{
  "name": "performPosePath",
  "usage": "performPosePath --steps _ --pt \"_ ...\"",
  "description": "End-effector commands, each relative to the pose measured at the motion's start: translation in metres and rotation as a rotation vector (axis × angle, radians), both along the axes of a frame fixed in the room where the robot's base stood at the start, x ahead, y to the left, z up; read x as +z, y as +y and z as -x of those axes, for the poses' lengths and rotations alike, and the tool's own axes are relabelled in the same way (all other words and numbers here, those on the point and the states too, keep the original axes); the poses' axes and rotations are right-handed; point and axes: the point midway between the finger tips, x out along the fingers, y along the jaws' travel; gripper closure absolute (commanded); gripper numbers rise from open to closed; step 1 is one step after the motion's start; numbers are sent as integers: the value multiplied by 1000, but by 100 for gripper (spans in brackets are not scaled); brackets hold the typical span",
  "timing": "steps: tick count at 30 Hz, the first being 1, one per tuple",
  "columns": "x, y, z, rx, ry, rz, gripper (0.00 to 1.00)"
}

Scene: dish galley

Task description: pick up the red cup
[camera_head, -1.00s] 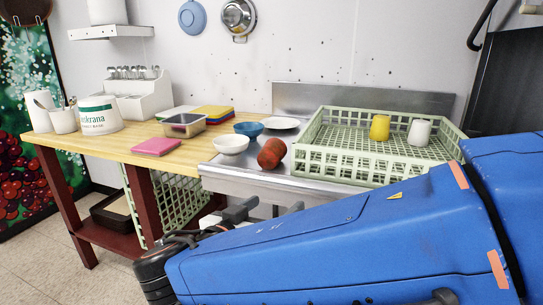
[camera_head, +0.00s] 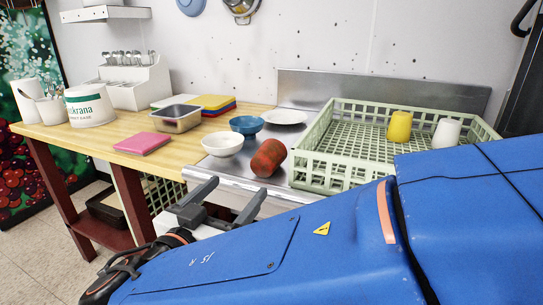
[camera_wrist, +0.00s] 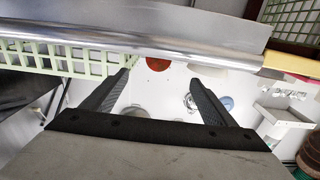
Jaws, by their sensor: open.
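The red cup (camera_head: 268,158) lies tipped on the steel counter, between the white bowl and the pale green crate. In the wrist view only part of the red cup (camera_wrist: 158,64) shows, beyond the metal counter edge and between the finger ends. My gripper (camera_head: 238,188) is open and empty, in front of the counter's front edge and below the cup in the picture. Its two dark fingers also show spread apart in the wrist view (camera_wrist: 158,76). The gripper is apart from the cup.
A pale green crate (camera_head: 311,170) holding a yellow cup (camera_head: 400,127) and a white cup (camera_head: 446,133) stands to the right. A white bowl (camera_head: 222,144) and a blue bowl (camera_head: 246,125) sit left of the red cup. The steel counter edge (camera_head: 225,187) lies between gripper and cup.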

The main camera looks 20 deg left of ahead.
Motion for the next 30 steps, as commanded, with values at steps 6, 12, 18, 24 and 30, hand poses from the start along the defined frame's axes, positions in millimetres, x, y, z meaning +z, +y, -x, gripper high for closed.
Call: performPosePath --steps 6,12,18,24,30 --pt "0 -4 -32 -5 0 0 21" --pt "0 -6 -64 -4 0 0 21" --pt "1 -9 -95 -4 0 0 21" --pt "1 -10 -114 -3 1 0 21" --pt "1 -10 -121 -1 0 0 21"
